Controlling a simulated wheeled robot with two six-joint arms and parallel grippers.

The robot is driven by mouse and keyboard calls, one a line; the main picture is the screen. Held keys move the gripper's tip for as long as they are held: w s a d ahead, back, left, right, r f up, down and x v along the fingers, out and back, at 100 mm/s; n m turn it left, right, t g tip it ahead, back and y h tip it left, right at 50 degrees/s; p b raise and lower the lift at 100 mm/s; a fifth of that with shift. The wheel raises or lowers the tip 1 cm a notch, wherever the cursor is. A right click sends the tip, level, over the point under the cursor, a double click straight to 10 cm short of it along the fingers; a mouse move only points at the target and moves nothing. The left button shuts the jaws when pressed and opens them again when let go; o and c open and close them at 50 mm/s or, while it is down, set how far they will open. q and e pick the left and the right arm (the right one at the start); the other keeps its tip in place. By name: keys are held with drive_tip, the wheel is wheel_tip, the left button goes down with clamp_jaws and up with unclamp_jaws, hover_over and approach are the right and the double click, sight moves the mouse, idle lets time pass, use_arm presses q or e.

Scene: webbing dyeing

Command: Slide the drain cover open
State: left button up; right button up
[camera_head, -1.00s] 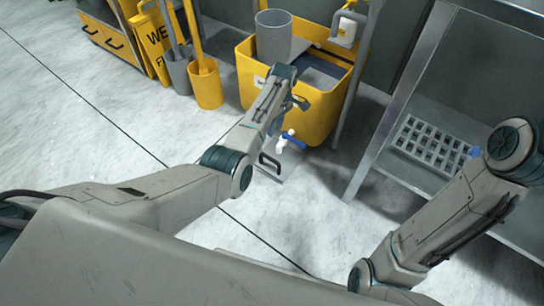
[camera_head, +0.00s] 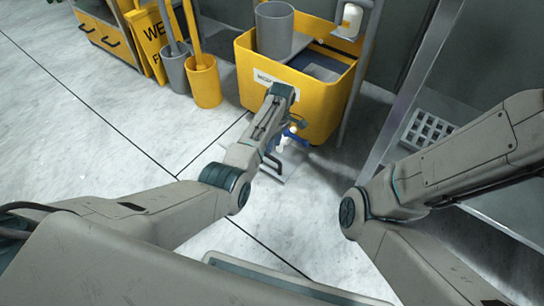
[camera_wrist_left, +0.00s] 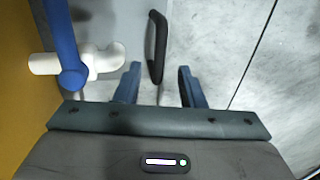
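The drain cover shows as a flat grey plate with a black bar handle (camera_head: 272,163) on the floor in front of the yellow bucket. In the left wrist view, the black handle (camera_wrist_left: 156,47) reaches down between the fingers of my left gripper (camera_wrist_left: 160,86). The blue fingers are apart, with visible gaps on both sides of the handle. I cannot tell the gripper's exact height above the cover. In the head view, my left arm partly hides the gripper and plate. My right gripper is outside both current views.
A yellow mop bucket (camera_head: 253,102) stands just behind the cover. Its white spout with a blue lever (camera_wrist_left: 65,45) is close to the left gripper's left side. A metal rack with a white grate (camera_head: 428,130) stands right.

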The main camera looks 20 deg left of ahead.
use_arm(q)
drive_tip(key=f, duration=0.1)
drive_tip(key=f+b, duration=0.1)
drive_tip(key=f, duration=0.1)
drive_tip(key=s+f+b, duration=0.1)
drive_tip(key=f, duration=0.1)
drive_tip(key=shift+a, duration=0.2)
clamp_jaws()
drive_tip(key=shift+r, duration=0.1)
